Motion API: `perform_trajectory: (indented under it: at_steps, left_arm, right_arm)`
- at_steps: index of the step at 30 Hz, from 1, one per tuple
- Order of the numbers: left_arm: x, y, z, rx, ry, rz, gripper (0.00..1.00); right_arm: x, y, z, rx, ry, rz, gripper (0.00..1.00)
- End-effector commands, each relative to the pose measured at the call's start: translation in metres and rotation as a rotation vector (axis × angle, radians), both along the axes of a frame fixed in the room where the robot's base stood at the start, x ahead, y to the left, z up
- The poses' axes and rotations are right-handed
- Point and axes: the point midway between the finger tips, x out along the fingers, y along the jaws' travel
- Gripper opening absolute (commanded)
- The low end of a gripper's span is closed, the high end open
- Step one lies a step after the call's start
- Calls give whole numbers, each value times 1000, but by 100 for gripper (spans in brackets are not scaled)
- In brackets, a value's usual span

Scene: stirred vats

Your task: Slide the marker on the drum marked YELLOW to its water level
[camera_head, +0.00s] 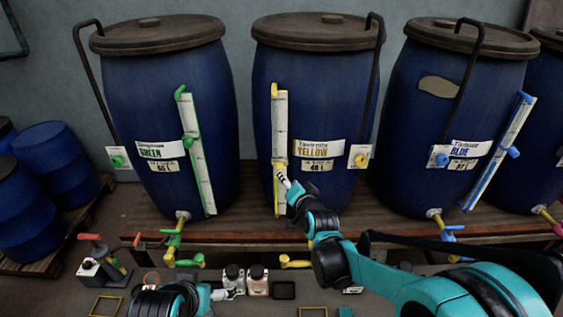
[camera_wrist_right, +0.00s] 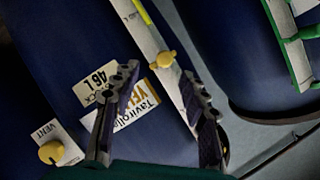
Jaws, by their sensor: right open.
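The blue drum marked YELLOW (camera_head: 325,105) stands in the middle of the head view. Its pale upright gauge strip (camera_head: 281,120) is on the drum's left front. The yellow marker (camera_head: 280,162) sits on this strip; it also shows in the right wrist view (camera_wrist_right: 167,57). There, a bright yellow stretch (camera_wrist_right: 144,12) of the gauge ends short of the marker. My right gripper (camera_head: 284,181) is at the strip just below the marker. Its fingers (camera_wrist_right: 158,80) are apart, with the marker by the gap at their tips; contact is unclear. My left gripper (camera_head: 222,294) is low, partly hidden.
Drums marked GREEN (camera_head: 165,100) and BLUE (camera_head: 455,110) stand either side, with their own gauges. A yellow vent knob (camera_head: 361,160) is on the YELLOW drum's right. Small bottles (camera_head: 257,280) and yellow valve handles (camera_head: 294,262) are below, before the wooden shelf.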

Motion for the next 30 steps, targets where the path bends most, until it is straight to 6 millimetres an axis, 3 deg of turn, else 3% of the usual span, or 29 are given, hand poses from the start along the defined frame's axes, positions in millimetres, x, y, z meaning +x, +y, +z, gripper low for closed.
perform_trajectory:
  at_steps: [7,18,30]
  left_arm:
    - [0,0,-2,0,0,0,100]
    - [0,0,-16,0,0,0,100]
    - [0,0,-16,0,0,0,100]
  right_arm:
    - [21,11,-6,37,-17,-3,44]
    - [72,26,-21,34,-15,-3,44]
    - [81,28,-22,33,-15,-4,41]
